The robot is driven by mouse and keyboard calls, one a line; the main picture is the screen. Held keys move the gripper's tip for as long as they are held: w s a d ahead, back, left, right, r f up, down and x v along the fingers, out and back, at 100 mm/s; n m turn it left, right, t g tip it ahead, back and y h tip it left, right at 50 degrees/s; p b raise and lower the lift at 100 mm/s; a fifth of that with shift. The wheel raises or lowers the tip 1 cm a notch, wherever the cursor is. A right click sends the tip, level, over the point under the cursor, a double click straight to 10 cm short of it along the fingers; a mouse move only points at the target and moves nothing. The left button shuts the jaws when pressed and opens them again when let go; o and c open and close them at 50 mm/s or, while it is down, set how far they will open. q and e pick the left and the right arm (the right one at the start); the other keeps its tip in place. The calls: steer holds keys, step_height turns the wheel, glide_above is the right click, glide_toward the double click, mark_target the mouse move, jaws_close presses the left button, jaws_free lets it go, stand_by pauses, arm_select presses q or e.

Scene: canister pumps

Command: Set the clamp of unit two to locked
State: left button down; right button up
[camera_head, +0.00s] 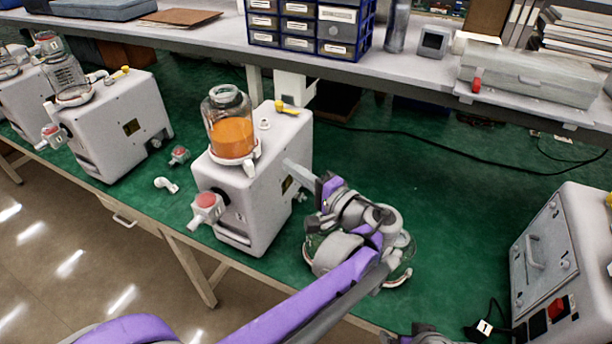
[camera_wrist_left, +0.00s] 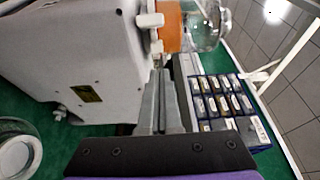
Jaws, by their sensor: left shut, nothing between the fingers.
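A pale pump unit (camera_head: 262,185) stands on the green bench mid-view, holding a clear canister (camera_head: 228,122) of orange liquid. I cannot read a number on it. A white fitting (camera_head: 250,155) sits at the canister's base; I cannot tell whether it is the clamp or how it is set. A yellow-tipped lever (camera_head: 287,107) is on top. My left gripper (camera_head: 292,169) is shut and empty beside the unit's right side. In the left wrist view its fingers (camera_wrist_left: 165,100) point along the housing (camera_wrist_left: 75,55), towards the orange canister (camera_wrist_left: 170,30). My right gripper is not clearly seen.
Similar units (camera_head: 110,125) stand to the left. A loose white elbow (camera_head: 166,185) and a red-capped part (camera_head: 180,155) lie between. A glass jar lies partly behind my left wrist. A control box (camera_head: 570,265) is at right; a blue drawer rack (camera_head: 312,25) is behind.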

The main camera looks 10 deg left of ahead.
mark_target(249, 168)
arm_select(q)
steer(key=shift+a+p, duration=0.4)
steer(key=shift+a, duration=2.6)
steer(key=shift+s, duration=0.1)
